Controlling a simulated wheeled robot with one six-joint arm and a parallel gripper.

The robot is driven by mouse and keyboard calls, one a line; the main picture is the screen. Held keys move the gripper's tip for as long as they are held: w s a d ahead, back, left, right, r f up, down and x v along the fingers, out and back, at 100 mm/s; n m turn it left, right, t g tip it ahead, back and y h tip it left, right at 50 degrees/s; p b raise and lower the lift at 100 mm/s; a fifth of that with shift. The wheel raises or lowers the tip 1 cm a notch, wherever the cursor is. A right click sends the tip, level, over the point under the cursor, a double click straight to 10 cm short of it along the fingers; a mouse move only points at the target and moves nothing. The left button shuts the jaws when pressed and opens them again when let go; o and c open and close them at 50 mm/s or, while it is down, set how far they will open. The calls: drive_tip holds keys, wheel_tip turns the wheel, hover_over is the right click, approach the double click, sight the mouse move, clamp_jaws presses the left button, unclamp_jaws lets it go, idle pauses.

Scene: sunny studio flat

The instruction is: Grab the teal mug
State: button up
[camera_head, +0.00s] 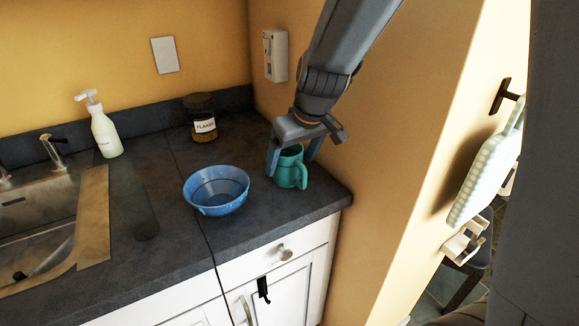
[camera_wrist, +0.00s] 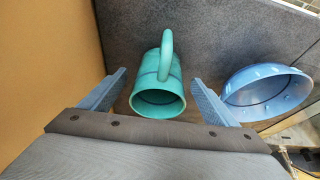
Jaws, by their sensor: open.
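The teal mug (camera_head: 291,172) stands upright on the dark counter near its right end, close to the yellow wall. My gripper (camera_head: 290,160) is over the mug from above, with its blue fingers apart on either side of it. In the wrist view the mug (camera_wrist: 158,90) lies between the two open fingers of my gripper (camera_wrist: 160,92), with a gap on each side. Its handle points to the top of that picture. No contact between fingers and mug shows.
A blue bowl (camera_head: 216,190) sits just left of the mug, and close to the right finger in the wrist view (camera_wrist: 268,92). A labelled jar (camera_head: 201,118), a soap bottle (camera_head: 104,132) and a sink (camera_head: 40,222) are farther left. The yellow wall (camera_head: 400,130) is close on the right.

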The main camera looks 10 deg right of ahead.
sight(289, 167)
drive_tip(key=shift+x, duration=1.9)
drive_tip(key=shift+s, duration=0.15)
drive_tip(key=c, duration=1.4)
